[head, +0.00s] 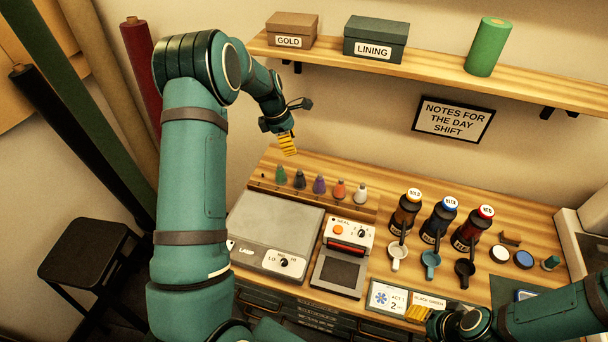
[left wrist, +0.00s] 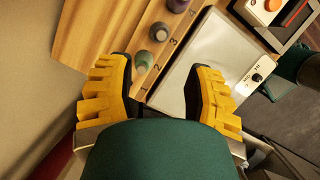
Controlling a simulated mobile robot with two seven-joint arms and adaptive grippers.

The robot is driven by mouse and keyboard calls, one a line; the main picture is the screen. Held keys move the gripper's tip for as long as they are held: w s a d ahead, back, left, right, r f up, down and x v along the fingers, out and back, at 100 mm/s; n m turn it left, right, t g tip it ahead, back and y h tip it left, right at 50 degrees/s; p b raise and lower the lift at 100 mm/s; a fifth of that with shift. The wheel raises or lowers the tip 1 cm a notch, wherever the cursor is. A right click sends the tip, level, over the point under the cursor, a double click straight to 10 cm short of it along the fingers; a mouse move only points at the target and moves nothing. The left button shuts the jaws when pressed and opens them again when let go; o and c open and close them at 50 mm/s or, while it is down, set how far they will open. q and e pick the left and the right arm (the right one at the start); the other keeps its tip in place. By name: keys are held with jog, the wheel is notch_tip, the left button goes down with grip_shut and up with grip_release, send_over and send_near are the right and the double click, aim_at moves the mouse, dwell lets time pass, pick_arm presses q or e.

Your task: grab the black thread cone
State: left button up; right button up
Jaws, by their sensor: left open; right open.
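The black thread cone (head: 299,181) stands upright in a row of cones on the wooden rack at the back of the table. The green cone (head: 281,174) is on its left and the purple cone (head: 319,185) on its right. My left gripper (head: 287,145) is open and empty above the row's left end. In the left wrist view, the black cone (left wrist: 158,32) and the green cone (left wrist: 144,60) lie beyond the open fingers (left wrist: 162,88), not between them. My right gripper (head: 420,313) is open at the front right, partly hidden by its arm.
An orange cone (head: 339,190) and a white cone (head: 361,194) continue the row. In front are a grey flat plate device (head: 275,225) and a sealer (head: 342,255). Several pump bottles (head: 438,221) stand to the right. A shelf (head: 400,72) hangs above.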

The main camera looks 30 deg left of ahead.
aim_at(299, 170)
pick_arm(q)
jog(key=x, duration=0.7)
jog(key=shift+s+d+f, duration=0.2)
jog(key=shift+f, duration=0.15)
jog(key=shift+x, duration=2.35)
jog(key=shift+a, duration=0.1)
grip_shut()
